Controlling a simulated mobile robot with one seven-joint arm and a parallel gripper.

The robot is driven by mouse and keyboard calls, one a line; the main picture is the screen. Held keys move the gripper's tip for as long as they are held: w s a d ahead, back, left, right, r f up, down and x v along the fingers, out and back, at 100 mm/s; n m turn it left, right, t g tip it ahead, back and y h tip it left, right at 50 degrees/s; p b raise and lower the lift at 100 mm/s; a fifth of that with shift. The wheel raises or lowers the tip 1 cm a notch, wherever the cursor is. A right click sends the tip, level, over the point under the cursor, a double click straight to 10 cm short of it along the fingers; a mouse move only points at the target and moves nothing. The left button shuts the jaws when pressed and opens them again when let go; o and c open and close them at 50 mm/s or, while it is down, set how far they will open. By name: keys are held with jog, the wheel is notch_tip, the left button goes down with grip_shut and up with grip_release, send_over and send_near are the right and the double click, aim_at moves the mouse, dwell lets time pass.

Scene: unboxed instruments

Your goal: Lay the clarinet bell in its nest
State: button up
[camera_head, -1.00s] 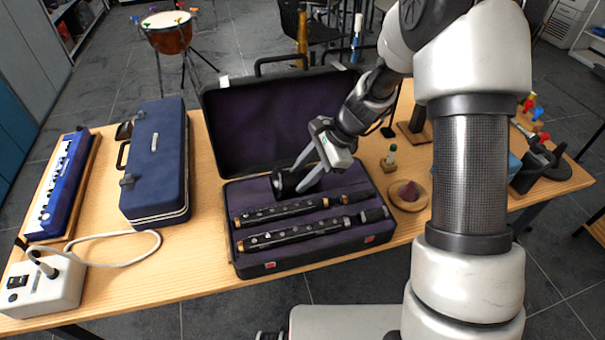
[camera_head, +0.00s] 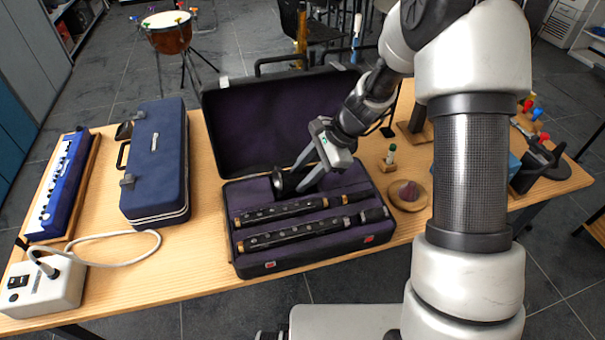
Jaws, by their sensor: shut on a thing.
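The clarinet bell (camera_head: 282,184) is a black flared piece at the back left of the open clarinet case (camera_head: 230,262). My gripper (camera_head: 302,181) is shut on the bell and reaches down to it from the upper right. The bell lies on its side at the purple lining, with its wide end to the left. Whether it touches the floor of its nest cannot be told, as the fingers hide part of it. Two black clarinet joints, an upper one (camera_head: 292,209) and a lower one (camera_head: 312,229), lie side by side in front of the bell.
The raised case lid (camera_head: 262,122) stands behind the bell. A closed blue case (camera_head: 157,165) and a blue keyboard instrument (camera_head: 58,185) lie to the left. A round wooden dish (camera_head: 408,203) and a small bottle (camera_head: 390,155) stand close to the case's right side.

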jog(key=shift+f+b, duration=0.9)
jog(key=shift+f, duration=0.4)
jog(key=o, duration=1.3)
jog(key=shift+o, duration=0.2)
jog(key=shift+r, duration=0.1)
jog(key=p+v, duration=0.3)
jog(key=v, duration=1.4)
jog(key=shift+d, duration=0.15)
jog(key=s+d+r+n+t+h, duration=0.3)
jog(key=s+r+n, duration=0.4)
jog(key=s, duration=0.4)
jog(key=s+d+r+n+t+h, duration=0.3)
jog(key=s+r+n, duration=0.4)
jog(key=s, duration=0.4)
notch_tip(320, 180, up, 14)
jog(key=p, duration=1.4)
jog(key=shift+a+g, duration=0.25)
jog(key=shift+g, duration=0.05)
